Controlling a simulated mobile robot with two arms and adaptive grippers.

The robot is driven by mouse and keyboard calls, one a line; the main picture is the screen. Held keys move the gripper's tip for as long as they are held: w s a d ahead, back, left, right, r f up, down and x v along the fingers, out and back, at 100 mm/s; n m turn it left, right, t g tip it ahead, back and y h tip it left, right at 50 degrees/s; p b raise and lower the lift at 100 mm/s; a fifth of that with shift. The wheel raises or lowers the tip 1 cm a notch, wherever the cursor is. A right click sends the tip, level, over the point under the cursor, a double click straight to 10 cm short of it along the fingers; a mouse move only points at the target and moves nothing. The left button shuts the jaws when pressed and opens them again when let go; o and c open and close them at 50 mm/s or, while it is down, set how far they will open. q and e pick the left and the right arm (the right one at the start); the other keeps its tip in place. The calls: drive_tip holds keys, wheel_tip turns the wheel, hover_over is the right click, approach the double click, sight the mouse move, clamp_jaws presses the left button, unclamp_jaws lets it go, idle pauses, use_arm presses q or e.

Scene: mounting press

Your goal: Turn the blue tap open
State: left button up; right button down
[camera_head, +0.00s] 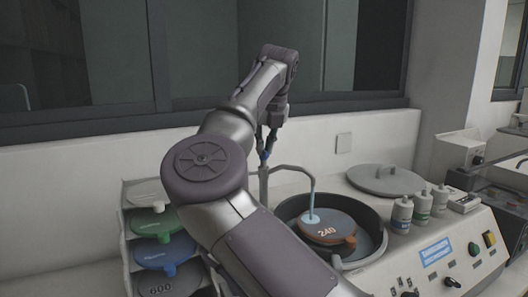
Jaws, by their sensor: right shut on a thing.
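The blue tap (264,155) sits on the thin grey water pipe (264,185) behind the machine; only a small piece of blue shows. My right arm reaches up across the middle of the view, and my right gripper (265,147) points down, shut on the blue tap. Its fingers hide most of the tap. The pipe's spout (300,169) bends right over the round bowl (372,222). A pale blue stream (312,203) shows under the spout's end and meets the brown disc (325,227) marked 240. My left gripper is not in view.
A rack of discs (166,253) stands left of my arm. A grey lid (386,180) lies behind the bowl, and several white bottles (402,214) stand right of it. The control panel (435,258) is at the right front; a wall is close behind.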

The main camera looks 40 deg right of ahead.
drive_tip(key=shift+n, duration=0.6)
drive_tip(key=shift+r, duration=0.1)
drive_tip(key=c, duration=1.2)
unclamp_jaws()
drive_tip(key=v, duration=1.2)
drive_tip(key=shift+s+d, duration=0.2)
drive_tip(key=shift+d, duration=0.1)
